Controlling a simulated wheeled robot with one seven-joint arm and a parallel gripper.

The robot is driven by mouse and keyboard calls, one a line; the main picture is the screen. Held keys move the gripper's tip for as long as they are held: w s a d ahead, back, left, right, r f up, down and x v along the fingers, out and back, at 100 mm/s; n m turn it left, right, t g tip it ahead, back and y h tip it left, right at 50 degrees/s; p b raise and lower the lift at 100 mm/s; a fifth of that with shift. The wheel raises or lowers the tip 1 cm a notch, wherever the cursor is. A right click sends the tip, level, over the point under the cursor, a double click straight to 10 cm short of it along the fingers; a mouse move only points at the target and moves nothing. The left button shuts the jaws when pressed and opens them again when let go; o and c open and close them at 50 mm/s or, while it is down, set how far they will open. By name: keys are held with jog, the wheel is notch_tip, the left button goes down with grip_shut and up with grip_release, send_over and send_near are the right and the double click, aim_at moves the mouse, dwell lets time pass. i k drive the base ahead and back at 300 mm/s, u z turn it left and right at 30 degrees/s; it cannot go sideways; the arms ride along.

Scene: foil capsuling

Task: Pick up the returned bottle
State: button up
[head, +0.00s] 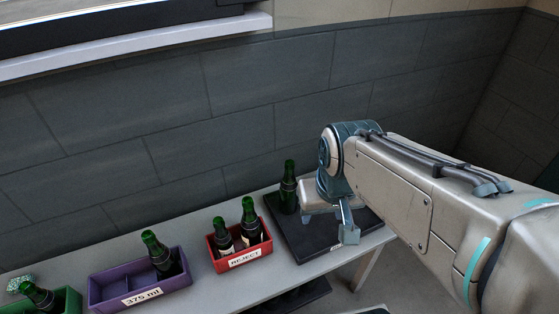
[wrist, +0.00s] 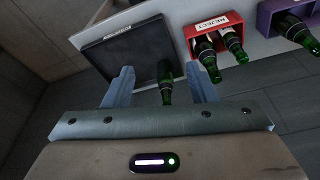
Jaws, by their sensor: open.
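A green bottle (head: 288,187) stands upright on a dark tray (head: 297,239) at the right end of the table. It also shows in the wrist view (wrist: 166,82), between and beyond the two fingers. My gripper (head: 349,236) is above the tray, to the right of the bottle in the head view. In the wrist view my gripper (wrist: 160,85) is open, its fingers apart with nothing visibly held. The head view shows only part of the gripper, and the arm hides some of the tray.
A red REJECT crate (head: 237,262) holds two bottles, left of the tray. Further left are a purple 375 ml crate (head: 141,298) with one bottle and a green crate (head: 66,300) with a bottle. A wall runs behind the table (head: 205,284).

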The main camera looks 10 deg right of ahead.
aim_at(288, 198)
jog(key=u, duration=2.05)
jog(key=k, duration=1.25)
jog(key=z, duration=1.55)
jog(key=i, duration=1)
